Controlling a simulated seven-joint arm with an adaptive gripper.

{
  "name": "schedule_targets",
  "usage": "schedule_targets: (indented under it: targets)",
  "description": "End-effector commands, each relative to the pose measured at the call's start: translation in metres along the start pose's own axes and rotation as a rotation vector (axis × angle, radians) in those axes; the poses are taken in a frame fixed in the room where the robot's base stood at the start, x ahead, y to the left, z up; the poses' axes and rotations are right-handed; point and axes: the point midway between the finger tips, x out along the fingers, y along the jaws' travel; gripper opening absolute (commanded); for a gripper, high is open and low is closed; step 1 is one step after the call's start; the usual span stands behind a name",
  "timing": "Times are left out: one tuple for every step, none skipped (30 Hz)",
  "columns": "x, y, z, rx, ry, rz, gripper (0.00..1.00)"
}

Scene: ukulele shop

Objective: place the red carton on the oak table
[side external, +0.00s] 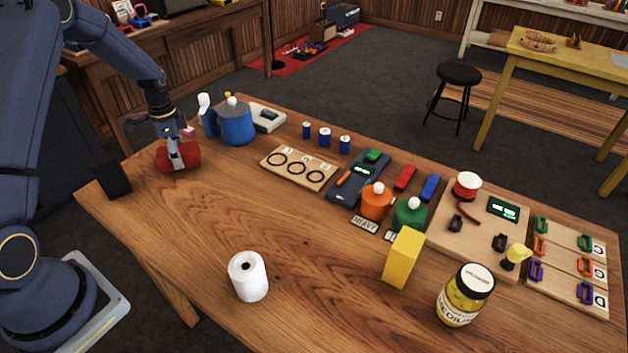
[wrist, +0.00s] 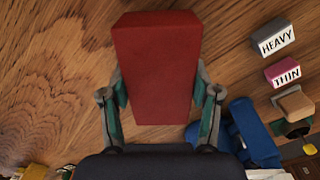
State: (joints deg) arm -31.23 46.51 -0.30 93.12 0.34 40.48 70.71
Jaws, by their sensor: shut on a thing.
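The red carton (side external: 178,158) is at the far left end of the oak table (side external: 190,215), lying on its long side in the side external view. My gripper (side external: 178,150) is shut on it, coming from above. In the wrist view, the fingers (wrist: 160,98) press on both sides of the red carton (wrist: 155,60), with wood grain behind it. The carton is at or just above the tabletop; I cannot tell whether it touches. Its underside is hidden.
A white roll (side external: 248,277), yellow box (side external: 403,257) and jar (side external: 465,296) stand near the front. The table's left middle is clear.

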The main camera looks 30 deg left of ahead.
Motion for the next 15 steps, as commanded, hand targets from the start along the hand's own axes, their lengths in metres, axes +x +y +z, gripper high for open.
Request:
schedule_targets:
  targets:
    - [0.0056, 0.0001, 0.0001, 0.0, 0.0, 0.001, 0.18]
    - [0.0074, -0.0002, 0.0, 0.0, 0.0, -0.001, 0.18]
    - [0.0087, -0.0004, -0.0001, 0.0, 0.001, -0.002, 0.18]
    - [0.009, -0.0005, -0.0001, 0.0, 0.001, -0.003, 0.18]
    - [0.009, -0.0006, -0.0001, 0.0, 0.001, -0.003, 0.18]
    - [0.0088, -0.0006, -0.0001, 0.0, 0.001, -0.003, 0.18]
    - [0.0087, -0.0005, -0.0002, 0.0, 0.001, -0.003, 0.18]
    - [0.0087, -0.0005, -0.0001, 0.0, 0.001, -0.003, 0.18]
    - [0.0086, -0.0004, -0.0001, 0.0, 0.001, -0.003, 0.18]
    - [0.0088, -0.0004, -0.0001, 0.0, 0.001, -0.003, 0.18]
    - [0.0093, -0.0003, -0.0001, 0.0, 0.001, -0.003, 0.18]
    - [0.0104, -0.0002, 0.0, 0.0, 0.001, -0.002, 0.18]
    - [0.0114, -0.0002, 0.0, 0.0, 0.001, -0.002, 0.18]
    - [0.0124, -0.0001, 0.0, 0.0, 0.001, -0.002, 0.18]
    - [0.0133, 0.0, 0.0, 0.001, 0.0, -0.001, 0.63]
